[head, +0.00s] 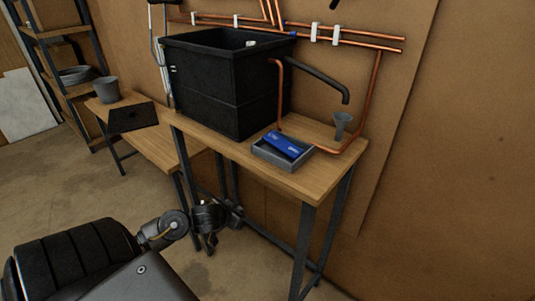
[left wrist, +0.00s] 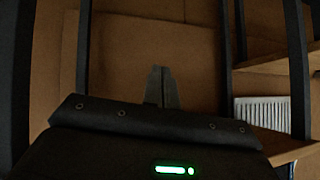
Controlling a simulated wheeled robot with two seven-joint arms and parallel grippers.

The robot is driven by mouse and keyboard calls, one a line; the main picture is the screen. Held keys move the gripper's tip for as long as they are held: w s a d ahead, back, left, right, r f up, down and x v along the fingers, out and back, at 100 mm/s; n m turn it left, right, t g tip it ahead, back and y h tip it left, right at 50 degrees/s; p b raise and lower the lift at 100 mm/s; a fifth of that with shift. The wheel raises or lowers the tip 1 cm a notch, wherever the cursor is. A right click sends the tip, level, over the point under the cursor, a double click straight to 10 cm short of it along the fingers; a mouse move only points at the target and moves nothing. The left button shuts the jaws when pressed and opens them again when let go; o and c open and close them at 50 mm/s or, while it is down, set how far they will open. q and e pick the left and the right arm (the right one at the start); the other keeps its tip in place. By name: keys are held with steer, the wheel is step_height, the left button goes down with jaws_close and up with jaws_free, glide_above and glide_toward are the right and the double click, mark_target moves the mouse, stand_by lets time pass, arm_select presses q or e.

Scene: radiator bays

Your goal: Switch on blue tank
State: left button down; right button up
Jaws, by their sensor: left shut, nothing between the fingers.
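A large open black tank (head: 225,85) stands on the wooden table in the head view; no blue tank shows. A blue object (head: 285,143) lies in a grey open tray (head: 268,154) at the table's front edge, right of the tank. My left gripper (head: 209,243) is low in front of the table, below its top and apart from the tank and tray. In the left wrist view its fingers (left wrist: 160,88) are together with nothing between them. My right gripper is not in view.
Copper pipes (head: 355,40) run along the wall above the tank, and one bends down to the table. A grey funnel-shaped piece (head: 342,124) is at the table's right. A lower bench (head: 165,142) holds a grey pot (head: 106,90) and a dark flat panel (head: 132,117). Shelves stand far left.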

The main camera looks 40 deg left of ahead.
arm_select(q)
steer(key=w+d+r+t, duration=0.1)
steer(key=r+t, duration=0.1)
steer(key=r, duration=0.8)
steer(key=w+d+r+m+t+h, duration=0.1)
steer(key=r+t, duration=0.1)
steer(key=r, duration=0.9)
steer(key=w+d+r+m+t, duration=0.1)
steer(key=r, duration=0.9)
steer(key=shift+w+d+r+t+h+p, duration=0.2)
steer(key=shift+d+r+t+h+p, duration=0.1)
steer(key=shift+t+h, duration=0.1)
steer(key=shift+w+a+f, duration=0.1)
steer(key=shift+a, duration=0.05)
glide_above(267, 139)
steer(key=d, duration=0.1)
step_height(267, 139, down, 2)
step_height(267, 139, down, 3)
steer(key=shift+w+a+r+b, duration=0.1)
steer(key=shift+a+r+b, duration=0.05)
steer(key=shift+b, duration=0.2)
steer(key=shift+a+f, duration=0.3)
steer(key=shift+f, duration=0.45)
